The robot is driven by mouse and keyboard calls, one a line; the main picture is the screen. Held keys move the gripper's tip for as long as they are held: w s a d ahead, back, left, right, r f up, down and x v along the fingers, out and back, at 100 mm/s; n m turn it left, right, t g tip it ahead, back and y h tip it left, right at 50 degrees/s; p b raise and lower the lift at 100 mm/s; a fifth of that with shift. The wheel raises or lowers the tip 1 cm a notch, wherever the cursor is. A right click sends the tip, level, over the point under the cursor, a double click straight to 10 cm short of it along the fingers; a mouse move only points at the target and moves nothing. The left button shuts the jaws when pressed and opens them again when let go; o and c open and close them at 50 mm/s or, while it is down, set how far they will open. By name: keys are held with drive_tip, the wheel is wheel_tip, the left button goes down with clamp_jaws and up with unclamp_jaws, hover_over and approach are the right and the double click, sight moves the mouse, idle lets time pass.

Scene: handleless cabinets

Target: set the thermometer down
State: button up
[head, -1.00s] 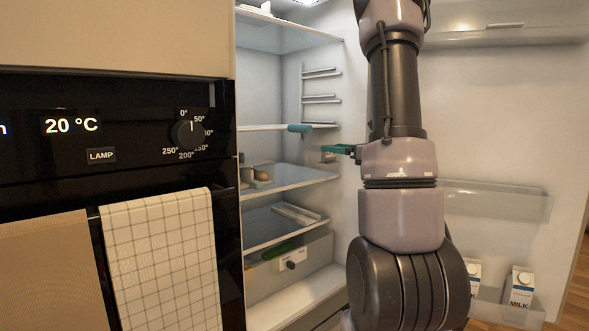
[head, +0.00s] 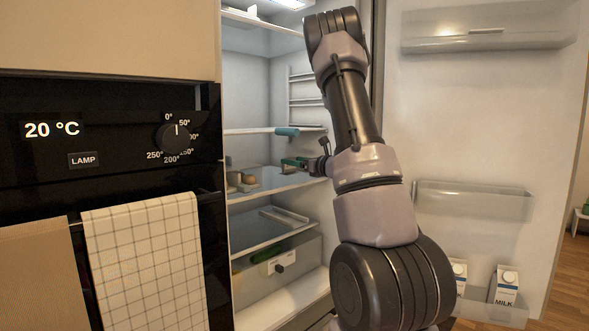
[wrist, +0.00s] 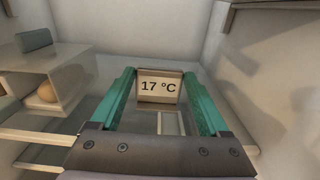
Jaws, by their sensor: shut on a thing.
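The thermometer (wrist: 159,88) is a small framed panel reading 17 °C. In the wrist view it stands between the green fingertips of my gripper (wrist: 158,74), which is shut on it. In the head view my gripper (head: 294,163) is inside the open fridge, slightly above the glass middle shelf (head: 283,185) by the picture. The thermometer is too small to make out clearly there. In the wrist view a glass surface shows under and beyond it. I cannot tell whether its base touches the shelf.
A teal-ended object (head: 287,131) lies on the shelf above my gripper. The open fridge door (head: 482,130) is at the right, with milk cartons (head: 506,285) low on it.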

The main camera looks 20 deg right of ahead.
drive_tip(key=shift+f, duration=0.9)
drive_tip(key=shift+w+f, duration=0.15)
drive_tip(key=shift+f, duration=0.1)
drive_tip(key=shift+f, duration=0.15)
